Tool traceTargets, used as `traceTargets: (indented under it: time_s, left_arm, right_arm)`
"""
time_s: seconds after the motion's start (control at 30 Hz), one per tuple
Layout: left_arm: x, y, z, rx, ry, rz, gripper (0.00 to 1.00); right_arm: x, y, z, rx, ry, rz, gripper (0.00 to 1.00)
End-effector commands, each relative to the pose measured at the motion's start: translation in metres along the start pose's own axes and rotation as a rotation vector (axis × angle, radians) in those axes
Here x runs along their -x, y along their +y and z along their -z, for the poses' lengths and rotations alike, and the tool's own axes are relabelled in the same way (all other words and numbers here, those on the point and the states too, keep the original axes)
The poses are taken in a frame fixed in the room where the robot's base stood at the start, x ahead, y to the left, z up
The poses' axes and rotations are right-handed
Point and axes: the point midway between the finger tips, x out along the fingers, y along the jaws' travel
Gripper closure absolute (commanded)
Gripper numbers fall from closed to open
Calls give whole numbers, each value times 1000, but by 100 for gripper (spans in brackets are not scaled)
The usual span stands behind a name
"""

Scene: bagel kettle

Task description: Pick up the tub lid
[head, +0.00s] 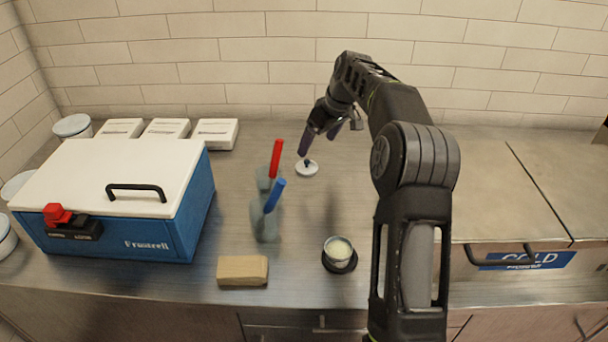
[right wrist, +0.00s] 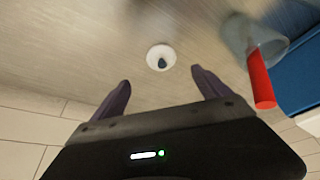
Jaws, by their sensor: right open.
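The tub lid (head: 307,169) is a small white disc with a dark knob, lying flat on the metal counter behind the open tub. It also shows in the right wrist view (right wrist: 161,57), ahead of and between my fingertips. My right gripper (head: 326,137) is open and empty, above and close to the lid; in the right wrist view its two dark fingers (right wrist: 160,84) stand wide apart and do not touch the lid. The tub (head: 339,250) with pale contents stands on a dark round base near the counter's front. My left gripper is not in view.
A blue cooler (head: 120,200) fills the left. A tan block (head: 242,270) lies in front. White boxes (head: 215,133) line the back. A cold-bin cover (head: 505,215) is at right.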

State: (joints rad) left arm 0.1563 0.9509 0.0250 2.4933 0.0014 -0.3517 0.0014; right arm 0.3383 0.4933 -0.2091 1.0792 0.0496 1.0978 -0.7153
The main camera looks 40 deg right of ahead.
Motion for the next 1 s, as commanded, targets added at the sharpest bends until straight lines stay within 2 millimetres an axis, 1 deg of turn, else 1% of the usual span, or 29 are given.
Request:
traceTargets:
  time_s: [0.03,0.1,0.47,0.57,0.77,1.0]
  left_arm:
    - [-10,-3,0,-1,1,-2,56]
    - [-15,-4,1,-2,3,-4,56]
    - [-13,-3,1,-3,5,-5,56]
    - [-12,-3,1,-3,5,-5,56]
    - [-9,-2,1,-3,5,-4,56]
    - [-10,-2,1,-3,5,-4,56]
  right_arm:
    - [-10,0,-4,0,0,0,13]
    - [-15,0,-6,0,1,0,13]
    - [-14,0,-6,0,0,0,13]
    - [-19,0,-6,0,-1,1,13]
    - [-38,0,-6,0,-2,1,13]
    - [-40,0,-6,0,0,0,13]
